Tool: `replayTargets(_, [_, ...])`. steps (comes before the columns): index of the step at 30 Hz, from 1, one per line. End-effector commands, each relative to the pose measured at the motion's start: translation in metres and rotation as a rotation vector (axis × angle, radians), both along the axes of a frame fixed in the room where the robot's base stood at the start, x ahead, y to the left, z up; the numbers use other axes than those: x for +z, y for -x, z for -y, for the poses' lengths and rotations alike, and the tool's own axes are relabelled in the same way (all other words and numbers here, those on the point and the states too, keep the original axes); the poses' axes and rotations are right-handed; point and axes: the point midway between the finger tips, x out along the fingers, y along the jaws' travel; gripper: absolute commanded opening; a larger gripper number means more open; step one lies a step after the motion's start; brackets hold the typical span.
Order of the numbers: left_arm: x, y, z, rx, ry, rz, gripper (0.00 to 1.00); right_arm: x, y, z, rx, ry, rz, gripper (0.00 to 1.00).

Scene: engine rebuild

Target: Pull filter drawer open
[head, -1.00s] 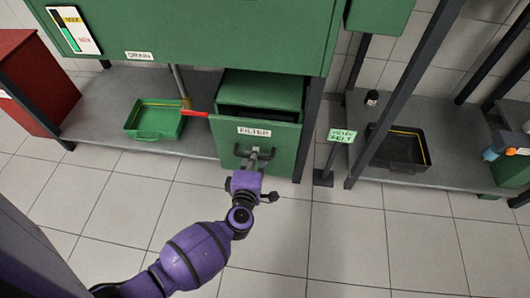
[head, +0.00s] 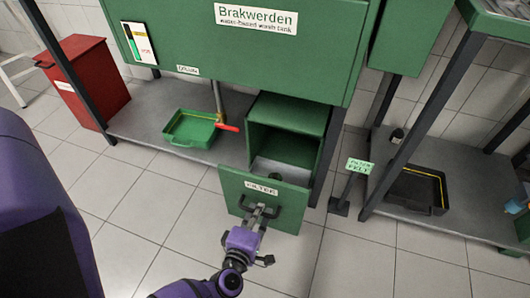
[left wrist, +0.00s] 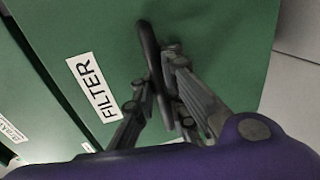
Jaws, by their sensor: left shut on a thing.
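The filter drawer (head: 232,191) is a green box front with a white FILTER label, pulled out from its green housing (head: 290,112) under the wash tank. Its inside shows between front and housing, with a grey round thing partly visible in it. My left gripper (head: 262,212) is shut on the dark drawer handle (head: 292,218), which sits below the label. In the left wrist view the fingers (left wrist: 160,100) close around the handle (left wrist: 150,52), beside the FILTER label (left wrist: 93,86). My right gripper is not in view.
A red-handled drain valve (head: 228,128) hangs left of the drawer, beside a green tray (head: 192,130) on the grey shelf. A red cabinet (head: 92,80) stands at left. A filter sign post (head: 345,190) and a black tray (head: 418,188) are at right. The tiled floor in front is clear.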

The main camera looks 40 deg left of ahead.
Motion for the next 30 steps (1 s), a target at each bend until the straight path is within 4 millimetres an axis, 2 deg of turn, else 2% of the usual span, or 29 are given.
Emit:
replayTargets(3, [0.002,0.018,0.007,-0.001,0.004,0.003,0.00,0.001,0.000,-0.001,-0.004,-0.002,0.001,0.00])
replayTargets(9, [0.002,0.035,0.012,-0.001,0.003,0.005,0.00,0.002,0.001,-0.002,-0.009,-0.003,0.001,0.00])
replayTargets(24, [0.004,0.039,0.014,-0.001,0.002,0.009,0.00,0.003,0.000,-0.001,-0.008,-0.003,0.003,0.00])
replayTargets(25, [0.004,0.039,0.014,-0.001,0.002,0.009,0.07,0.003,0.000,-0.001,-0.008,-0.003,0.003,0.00])
replayTargets(30, [0.003,0.040,0.013,0.000,0.001,0.007,0.29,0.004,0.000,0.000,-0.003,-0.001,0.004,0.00])
